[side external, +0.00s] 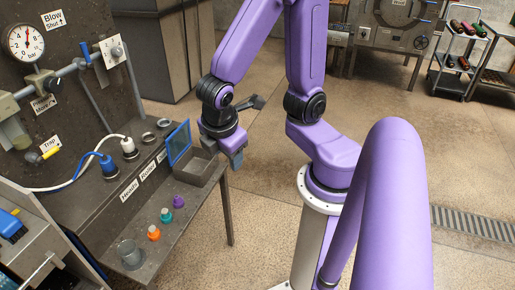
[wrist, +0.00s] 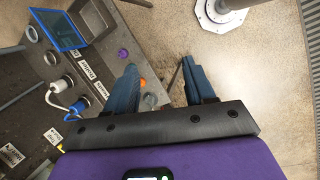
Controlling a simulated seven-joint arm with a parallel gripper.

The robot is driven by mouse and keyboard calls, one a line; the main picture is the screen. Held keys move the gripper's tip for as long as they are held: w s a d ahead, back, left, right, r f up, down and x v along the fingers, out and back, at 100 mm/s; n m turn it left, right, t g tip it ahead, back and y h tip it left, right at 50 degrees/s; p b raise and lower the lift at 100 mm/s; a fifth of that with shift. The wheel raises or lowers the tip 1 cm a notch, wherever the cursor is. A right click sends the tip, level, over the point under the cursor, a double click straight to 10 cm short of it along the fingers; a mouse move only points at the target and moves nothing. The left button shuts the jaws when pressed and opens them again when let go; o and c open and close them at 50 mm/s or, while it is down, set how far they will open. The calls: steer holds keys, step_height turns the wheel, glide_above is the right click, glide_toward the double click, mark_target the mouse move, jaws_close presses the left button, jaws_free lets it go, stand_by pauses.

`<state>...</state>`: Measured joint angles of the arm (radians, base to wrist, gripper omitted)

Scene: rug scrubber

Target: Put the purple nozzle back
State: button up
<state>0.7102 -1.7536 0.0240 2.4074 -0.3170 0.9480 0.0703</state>
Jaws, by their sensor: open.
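The purple nozzle (side external: 178,201) stands on the lower shelf of the bench, at the far end of a row with a teal nozzle (side external: 165,214) and an orange nozzle (side external: 153,232). In the wrist view the purple nozzle (wrist: 122,54) lies just beyond my left fingertip. The orange nozzle (wrist: 143,82) shows between the fingers; the teal one seems hidden behind the left finger. My gripper (side external: 236,160) is open and empty, above and right of the nozzles, beside a grey bin (side external: 207,166). Its spread fingers (wrist: 159,62) show in the wrist view.
The bin's blue-framed lid (side external: 179,143) stands open. Two empty rings (side external: 150,137) sit on the upper ledge, beside a white plug (side external: 129,148) and a blue plug (side external: 108,166) with hoses. A glass beaker (side external: 131,254) stands at the shelf's near end. Floor right of the bench is open.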

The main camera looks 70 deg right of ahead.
steer(key=s+r+m+g+y, duration=0.1)
steer(key=s+r+y, duration=0.2)
steer(key=s, duration=0.4)
steer(key=shift+s+a+r+y, duration=0.15)
steer(key=shift+s+r+y, duration=0.15)
steer(key=shift+y, duration=0.2)
stand_by(0.6)
